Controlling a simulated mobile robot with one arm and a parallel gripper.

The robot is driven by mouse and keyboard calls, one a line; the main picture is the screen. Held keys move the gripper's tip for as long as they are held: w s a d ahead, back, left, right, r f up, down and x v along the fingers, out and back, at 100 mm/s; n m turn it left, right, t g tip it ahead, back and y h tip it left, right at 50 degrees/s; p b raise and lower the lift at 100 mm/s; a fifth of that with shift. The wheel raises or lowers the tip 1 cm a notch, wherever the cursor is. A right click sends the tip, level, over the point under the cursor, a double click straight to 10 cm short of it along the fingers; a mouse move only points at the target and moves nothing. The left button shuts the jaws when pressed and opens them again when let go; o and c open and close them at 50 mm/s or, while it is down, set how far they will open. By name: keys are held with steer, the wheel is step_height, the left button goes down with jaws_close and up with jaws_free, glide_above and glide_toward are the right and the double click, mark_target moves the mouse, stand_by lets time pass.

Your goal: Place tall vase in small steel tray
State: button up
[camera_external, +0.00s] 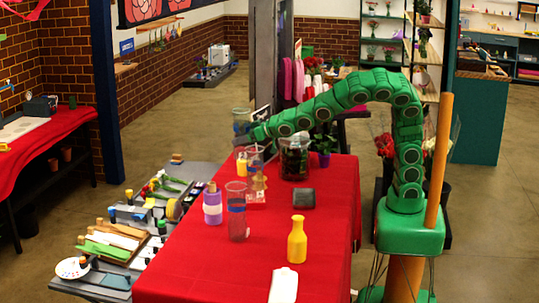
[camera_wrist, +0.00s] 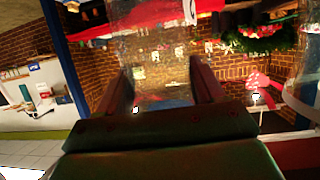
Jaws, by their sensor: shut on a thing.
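My gripper (camera_wrist: 163,85) is closed around a clear glass vase (camera_wrist: 155,50), which stands between its two fingers in the wrist view. In the external view my gripper (camera_external: 246,138) is above the far left part of the red table, by a clear vase (camera_external: 241,119) with a blue band. This seems to be the held tall vase; its lower part is hidden. A small dark square thing (camera_external: 304,198) lies flat on the table and may be the small steel tray; its material is hard to tell.
The red table (camera_external: 210,268) also holds a clear vase (camera_external: 237,212), another clear vase (camera_external: 256,172), a purple bottle (camera_external: 212,205), a yellow bottle (camera_external: 297,240), a white object (camera_external: 283,285) and a dark jar (camera_external: 294,158). Cloth is bare around the dark square.

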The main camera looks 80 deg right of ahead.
steer(key=shift+s+d+m+h, duration=0.1)
steer(key=shift+s+m+h, duration=0.2)
steer(key=shift+s, duration=0.35)
steer(key=shift+s+d+f+m+h, duration=0.1)
steer(key=shift+s+d+m+h, duration=0.3)
steer(key=shift+s+d+h, duration=0.3)
steer(key=s+a+f+m+g+h, duration=0.2)
steer(key=s+f+m+h, duration=0.15)
steer(key=s+f, duration=0.35)
steer(key=s+a+r+m+g+h, duration=0.15)
steer(key=s+m+g+h, duration=0.55)
steer(key=s, duration=0.9)
steer(key=shift+m+t+y, duration=0.3)
steer(key=shift+m+y, duration=0.05)
steer(key=shift+y, duration=0.1)
steer(key=shift+a+f, duration=0.15)
steer(key=shift+f, duration=4)
steer(key=o, duration=1.5)
